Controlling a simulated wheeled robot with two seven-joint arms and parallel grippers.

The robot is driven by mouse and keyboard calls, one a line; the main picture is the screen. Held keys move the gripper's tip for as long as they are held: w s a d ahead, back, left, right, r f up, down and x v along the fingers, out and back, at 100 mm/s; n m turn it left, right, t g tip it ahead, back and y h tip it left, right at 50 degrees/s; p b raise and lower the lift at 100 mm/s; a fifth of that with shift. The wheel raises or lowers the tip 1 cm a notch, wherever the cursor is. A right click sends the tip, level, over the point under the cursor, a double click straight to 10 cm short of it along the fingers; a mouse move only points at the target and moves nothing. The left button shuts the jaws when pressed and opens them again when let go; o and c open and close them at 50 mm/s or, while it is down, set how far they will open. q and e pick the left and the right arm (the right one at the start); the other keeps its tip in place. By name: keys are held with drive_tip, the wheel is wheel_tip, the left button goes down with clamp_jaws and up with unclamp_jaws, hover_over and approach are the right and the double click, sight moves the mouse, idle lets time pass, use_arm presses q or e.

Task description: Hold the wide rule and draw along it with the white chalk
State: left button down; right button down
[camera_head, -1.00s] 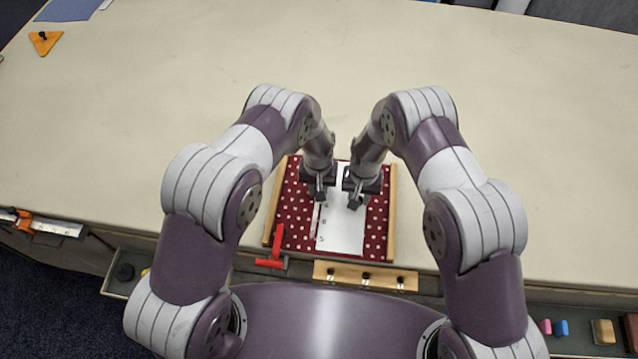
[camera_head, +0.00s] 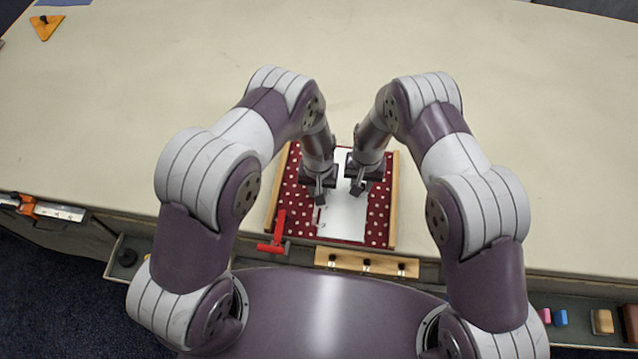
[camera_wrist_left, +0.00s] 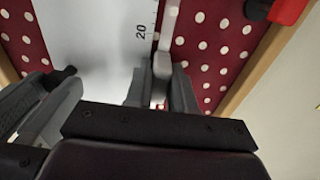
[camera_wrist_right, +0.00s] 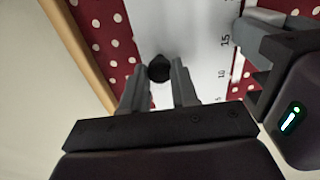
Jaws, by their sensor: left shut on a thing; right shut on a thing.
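The wide white rule (camera_head: 343,222), with printed numbers along its edge, lies on a red cloth with white dots (camera_head: 376,222), on a board with wooden side rails. My right gripper (camera_head: 357,189) is shut on the rule's black knob (camera_wrist_right: 158,68). My left gripper (camera_head: 322,198) is beside the rule's left edge, shut on the pale chalk (camera_wrist_left: 161,68); its tip is hard to make out. A pale streak (camera_wrist_left: 172,18) runs on the cloth along that edge, near the 20 mark.
A red clamp (camera_head: 278,232) sits at the board's near left corner. A wooden strip with black knobs (camera_head: 367,263) lies along the front. An orange triangle (camera_head: 44,27) is far left. Pink and blue pieces (camera_head: 560,317) lie lower right. The table behind is clear.

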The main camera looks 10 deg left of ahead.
sight(313, 228)
use_arm(q)
drive_tip(key=shift+s, duration=4.75)
drive_tip(key=shift+r, duration=0.1)
wheel_tip(313, 228, up, 7)
drive_tip(key=shift+w, duration=0.1)
use_arm(e)
drive_tip(key=c, duration=0.8)
unclamp_jaws()
drive_tip(key=shift+r, duration=0.1)
